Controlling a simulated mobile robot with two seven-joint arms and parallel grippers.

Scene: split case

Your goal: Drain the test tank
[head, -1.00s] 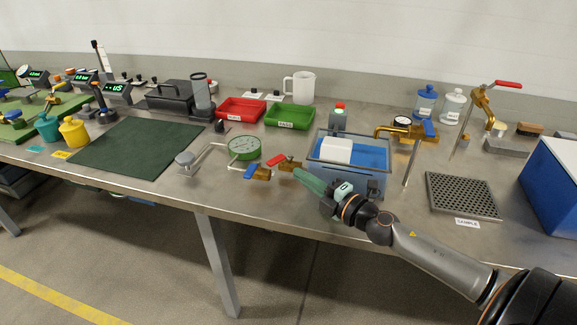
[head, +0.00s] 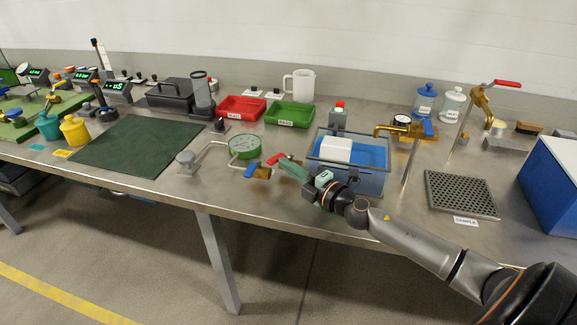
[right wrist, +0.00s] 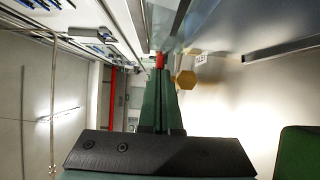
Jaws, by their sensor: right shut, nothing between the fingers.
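The test tank (head: 352,180) is a clear box of blue water with a white block (head: 337,150) in it. A valve with a red lever (head: 275,158) is at the tank's left side; the gripper covers most of its body. The red lever (right wrist: 160,60) also shows in the right wrist view, just beyond my fingertips, near a brass hexagonal part (right wrist: 186,79). My right gripper (head: 283,164) has green fingers, shut and empty, with tips at the lever; I cannot tell if they touch it. My left gripper is out of view.
A brass tap (head: 405,131) stands right of the tank, near a perforated plate (head: 461,194). The green mat (head: 136,146) is bare.

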